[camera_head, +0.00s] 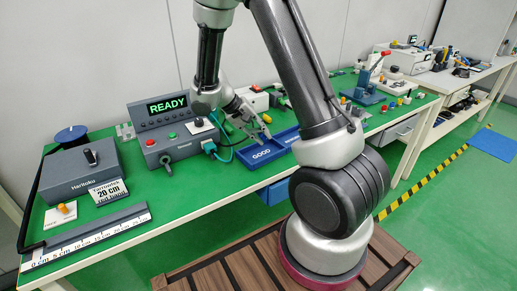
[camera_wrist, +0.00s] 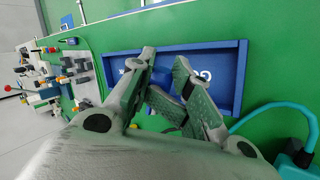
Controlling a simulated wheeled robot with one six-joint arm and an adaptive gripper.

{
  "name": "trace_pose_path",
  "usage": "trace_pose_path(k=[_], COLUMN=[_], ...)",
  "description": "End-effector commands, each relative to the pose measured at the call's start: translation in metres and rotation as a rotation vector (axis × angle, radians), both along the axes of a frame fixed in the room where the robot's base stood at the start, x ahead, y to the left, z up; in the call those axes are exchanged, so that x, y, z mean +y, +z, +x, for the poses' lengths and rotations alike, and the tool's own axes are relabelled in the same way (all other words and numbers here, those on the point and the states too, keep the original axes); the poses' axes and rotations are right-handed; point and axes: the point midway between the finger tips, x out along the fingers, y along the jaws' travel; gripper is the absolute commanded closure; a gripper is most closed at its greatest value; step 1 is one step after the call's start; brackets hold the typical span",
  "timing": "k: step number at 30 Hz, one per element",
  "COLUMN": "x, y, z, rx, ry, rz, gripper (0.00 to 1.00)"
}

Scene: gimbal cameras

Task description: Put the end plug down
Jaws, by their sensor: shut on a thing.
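The fingers are shut on the end plug. The plug is small and mostly hidden between the fingers, and I cannot make out its shape or its height above the tray floor.
A second blue tray (camera_head: 287,136) adjoins at the right. A grey tester reading READY (camera_head: 167,105) stands left of the trays, with a teal cable (camera_wrist: 275,110) close by. A ruler (camera_head: 85,240) lies at front left. Green bench top is free in front of the tester.

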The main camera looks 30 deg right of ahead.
Motion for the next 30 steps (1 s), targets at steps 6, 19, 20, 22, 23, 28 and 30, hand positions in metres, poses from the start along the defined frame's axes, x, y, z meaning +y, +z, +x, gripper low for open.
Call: trace_pose_path(k=[6,19,20,22,23,28,30], x=[0.000,0.001,0.001,0.000,0.001,0.000,0.000], y=[-0.026,-0.062,-0.062,-0.062,-0.063,-0.068,-0.070], z=[0.000,0.000,0.000,0.000,0.000,0.000,0.000], rx=[0.002,-0.002,-0.002,-0.002,-0.001,0.001,0.001], ry=[0.000,-0.001,-0.001,-0.001,0.000,0.000,0.000], rz=[0.002,0.004,0.004,0.004,0.003,0.002,0.002], gripper=[1.00,1.00,1.00,1.00,1.00,1.00,1.00])
